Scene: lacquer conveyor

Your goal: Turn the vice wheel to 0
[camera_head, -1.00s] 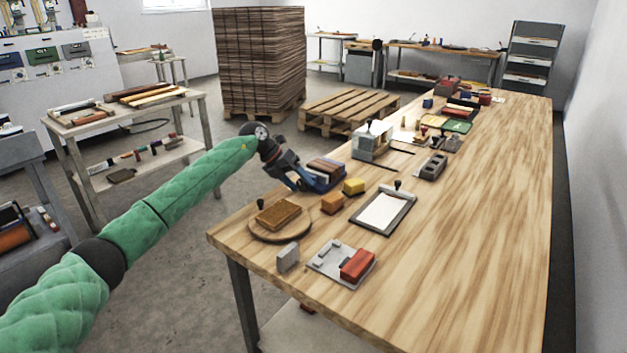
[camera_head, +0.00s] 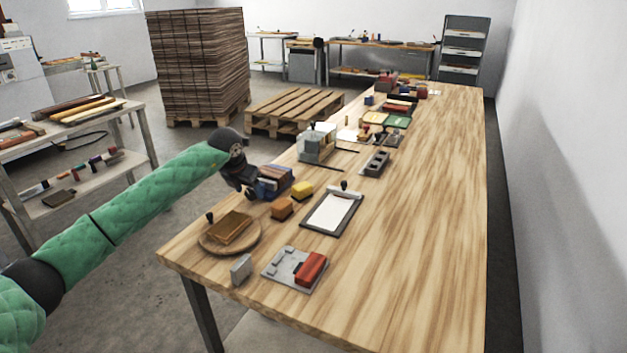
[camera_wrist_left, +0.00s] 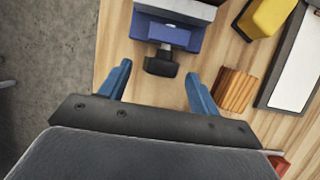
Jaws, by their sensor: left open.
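The blue vice (camera_head: 276,180) stands at the left edge of the long wooden table. It also shows at the top of the left wrist view (camera_wrist_left: 185,38), with its dark wheel or handle (camera_wrist_left: 161,63) facing my gripper. My left gripper (camera_head: 249,191) is at the near left side of the vice, partly hidden by its own wrist. In the left wrist view its two blue fingers are apart, and the dark handle lies just ahead, between the fingertips. No number marking is readable. My right gripper is not in view.
A yellow block (camera_head: 302,190) and an orange-brown block (camera_head: 282,208) sit right of the vice, beside a clipboard (camera_head: 332,212). A round board (camera_head: 205,242) lies nearer. A grey plate with a red block (camera_head: 311,267) lies right of it. The table's right side is clear.

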